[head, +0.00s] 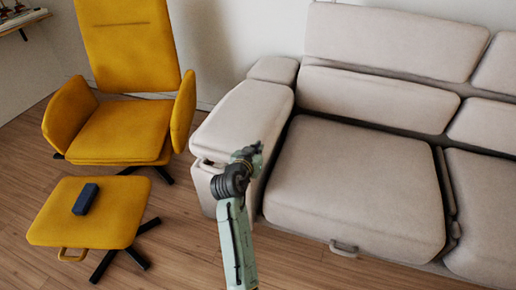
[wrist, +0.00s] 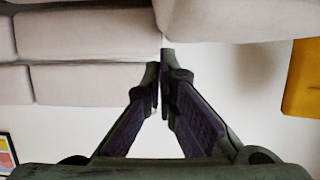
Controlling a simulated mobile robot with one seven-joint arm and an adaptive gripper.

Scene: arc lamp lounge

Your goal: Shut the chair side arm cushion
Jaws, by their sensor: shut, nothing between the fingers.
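The chair side arm cushion (head: 243,112) is the pale beige padded top of the sofa arm nearest the yellow chair. A narrow dark gap shows under its front left edge, above the arm's base (head: 203,185); I cannot tell how far it is raised. In the wrist view, which is upside down, a pale cushion that looks like it (wrist: 240,18) fills the top right. My gripper (head: 256,149) is shut and empty in front of the cushion's front right part in the head view and hides some of it. Its fingertips (wrist: 162,62) also show in the wrist view; contact cannot be told.
The sofa seat (head: 355,185) with a front handle (head: 343,248) lies to the right. A yellow chair (head: 125,128) and yellow footstool (head: 105,210) with a dark blue box (head: 86,199) stand left. Wood floor (head: 185,235) is clear between the footstool and sofa.

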